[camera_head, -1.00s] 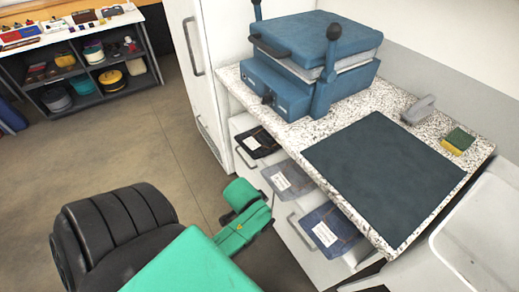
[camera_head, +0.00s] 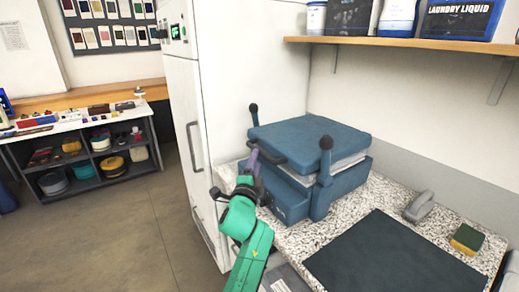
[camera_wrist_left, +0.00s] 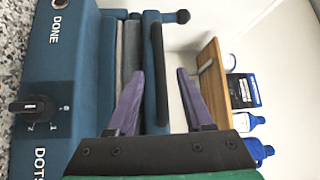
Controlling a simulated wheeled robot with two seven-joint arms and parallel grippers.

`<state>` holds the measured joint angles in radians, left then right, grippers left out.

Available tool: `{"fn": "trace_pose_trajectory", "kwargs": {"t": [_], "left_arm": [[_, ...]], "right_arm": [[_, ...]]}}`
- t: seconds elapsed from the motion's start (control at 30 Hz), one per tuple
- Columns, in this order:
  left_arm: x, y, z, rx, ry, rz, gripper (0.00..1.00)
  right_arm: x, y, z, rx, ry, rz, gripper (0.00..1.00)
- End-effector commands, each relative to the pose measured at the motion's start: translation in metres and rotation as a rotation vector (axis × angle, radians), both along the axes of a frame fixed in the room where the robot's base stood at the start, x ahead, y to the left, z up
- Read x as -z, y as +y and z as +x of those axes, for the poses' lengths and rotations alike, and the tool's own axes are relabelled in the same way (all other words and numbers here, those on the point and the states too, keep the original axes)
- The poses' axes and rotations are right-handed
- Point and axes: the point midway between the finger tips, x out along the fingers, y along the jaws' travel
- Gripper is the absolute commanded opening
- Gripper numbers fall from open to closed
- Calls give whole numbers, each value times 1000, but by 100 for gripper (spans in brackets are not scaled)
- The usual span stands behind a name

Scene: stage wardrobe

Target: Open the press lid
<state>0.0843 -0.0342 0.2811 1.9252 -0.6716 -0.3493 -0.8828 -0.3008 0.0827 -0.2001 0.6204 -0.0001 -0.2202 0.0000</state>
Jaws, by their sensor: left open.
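The blue press (camera_head: 290,190) stands on the speckled counter with its lid (camera_head: 310,138) down over a pale pad. A black handle bar (camera_head: 268,153) sticks out from the lid's front; the bar also shows in the left wrist view (camera_wrist_left: 158,65). My left gripper (camera_head: 251,163) is at the press front, by the handle's left end. In the left wrist view its purple fingers (camera_wrist_left: 159,78) are open, one on each side of the bar in the picture. I cannot tell whether they touch it. My right gripper is not in view.
A dark mat (camera_head: 390,258), a grey iron-like tool (camera_head: 419,207) and a green-yellow sponge (camera_head: 467,239) lie on the counter right of the press. A wooden shelf (camera_head: 400,42) with bottles hangs above. A tall white cabinet (camera_head: 200,120) stands left of the press.

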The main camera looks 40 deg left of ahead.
Motion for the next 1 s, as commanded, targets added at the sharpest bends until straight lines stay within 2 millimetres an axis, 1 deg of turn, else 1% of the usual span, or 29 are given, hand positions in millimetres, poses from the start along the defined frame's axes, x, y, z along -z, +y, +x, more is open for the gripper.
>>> {"fn": "trace_pose_trajectory", "kwargs": {"t": [0.03,0.1,0.23,0.33,0.57,0.6,0.67,0.7,1.0], "left_arm": [[-5,7,12,-1,-2,1,52],[-7,15,26,-1,-2,0,52],[-8,25,45,0,0,-1,52],[-8,28,51,0,0,-1,52],[-7,28,51,0,0,-1,52],[-7,28,51,1,0,-1,37],[-7,28,51,0,0,-1,14],[-7,28,51,0,0,-1,0],[-7,28,51,1,0,-2,0]], "right_arm": [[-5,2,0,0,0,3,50],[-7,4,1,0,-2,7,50],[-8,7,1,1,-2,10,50],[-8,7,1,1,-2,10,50],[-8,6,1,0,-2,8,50],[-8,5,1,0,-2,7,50],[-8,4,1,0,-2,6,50],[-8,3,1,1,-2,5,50],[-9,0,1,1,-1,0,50]]}}
